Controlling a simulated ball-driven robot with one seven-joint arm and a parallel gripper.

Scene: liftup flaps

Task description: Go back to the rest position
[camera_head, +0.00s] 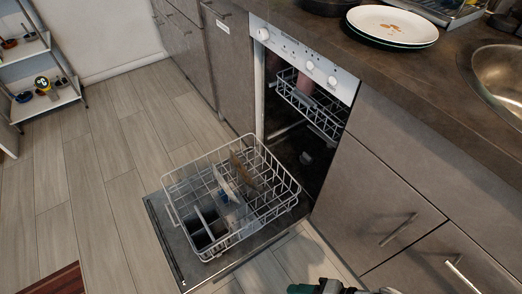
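The dishwasher (304,62) is open under the counter. Its door (164,235) lies flat, low over the floor. The lower rack (180,178) is pulled out over the door and holds a few items, among them a brown one and a pale one. The upper rack (322,120) sits inside the dishwasher. Part of my arm shows at the bottom edge, right of the door. My gripper's fingers cannot be made out, so whether it is open or shut does not show.
A stack of plates (395,24) and a sink (503,78) are on the counter (440,90) at the upper right. Cabinets with handles line the right side. A shelf (42,100) stands at the far left. The wooden floor (95,170) is clear between shelf and door.

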